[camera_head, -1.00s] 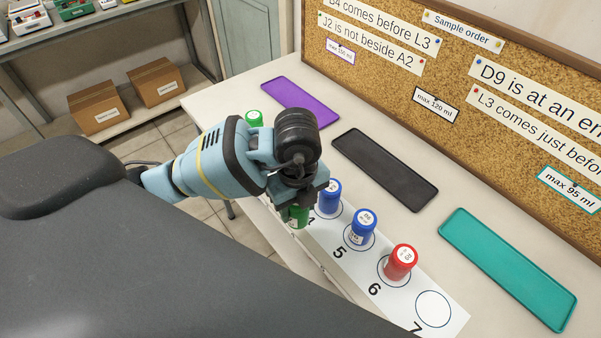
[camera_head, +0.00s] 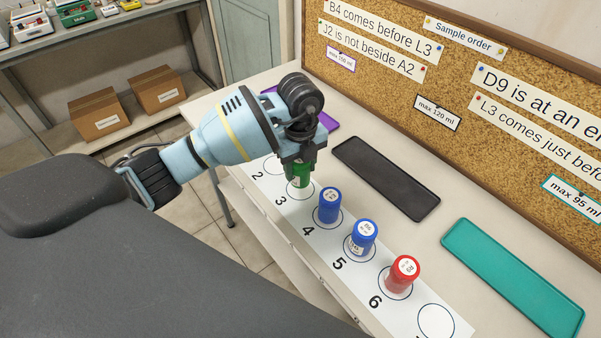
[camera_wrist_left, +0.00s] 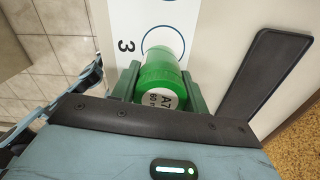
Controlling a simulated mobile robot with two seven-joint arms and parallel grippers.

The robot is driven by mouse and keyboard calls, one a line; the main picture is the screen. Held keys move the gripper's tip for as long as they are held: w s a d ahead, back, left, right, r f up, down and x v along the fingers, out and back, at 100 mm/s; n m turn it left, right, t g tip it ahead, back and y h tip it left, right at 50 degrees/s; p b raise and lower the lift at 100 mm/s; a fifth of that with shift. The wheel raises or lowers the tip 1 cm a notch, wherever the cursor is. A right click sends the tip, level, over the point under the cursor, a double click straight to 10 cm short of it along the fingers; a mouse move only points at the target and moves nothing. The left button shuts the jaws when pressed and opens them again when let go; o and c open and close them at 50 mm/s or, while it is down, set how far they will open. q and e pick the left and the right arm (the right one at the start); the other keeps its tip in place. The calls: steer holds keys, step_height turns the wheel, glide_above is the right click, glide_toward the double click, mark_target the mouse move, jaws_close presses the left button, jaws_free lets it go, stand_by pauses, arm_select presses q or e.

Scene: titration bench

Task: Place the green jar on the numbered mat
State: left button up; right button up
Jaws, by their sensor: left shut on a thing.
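My left gripper (camera_head: 299,160) is shut on a green jar (camera_head: 298,180), upright over circle 3 of the white numbered mat (camera_head: 318,258). The left wrist view shows the jar (camera_wrist_left: 160,75) between the fingers (camera_wrist_left: 160,88), its end near circle 3 on the mat (camera_wrist_left: 126,14). I cannot tell whether the jar touches the mat. The right gripper is not in view.
A blue jar (camera_head: 329,207) stands at 4, another blue jar (camera_head: 362,238) at 5 and a red jar (camera_head: 403,274) at 6. Circles 2 and 7 look empty. Purple (camera_head: 330,122), black (camera_head: 385,178) and teal (camera_head: 512,279) trays lie behind the mat.

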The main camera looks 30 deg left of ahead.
mark_target(300, 174)
arm_select(q)
steer(key=shift+w+a, duration=0.2)
steer(key=shift+w, duration=0.1)
steer(key=shift+f, duration=1.75)
steer(key=shift+f, duration=0.1)
steer(key=shift+f, duration=0.1)
steer(key=o, duration=1)
step_height(300, 174, up, 12)
steer(key=shift+r+p, duration=0.2)
steer(key=shift+p, duration=0.2)
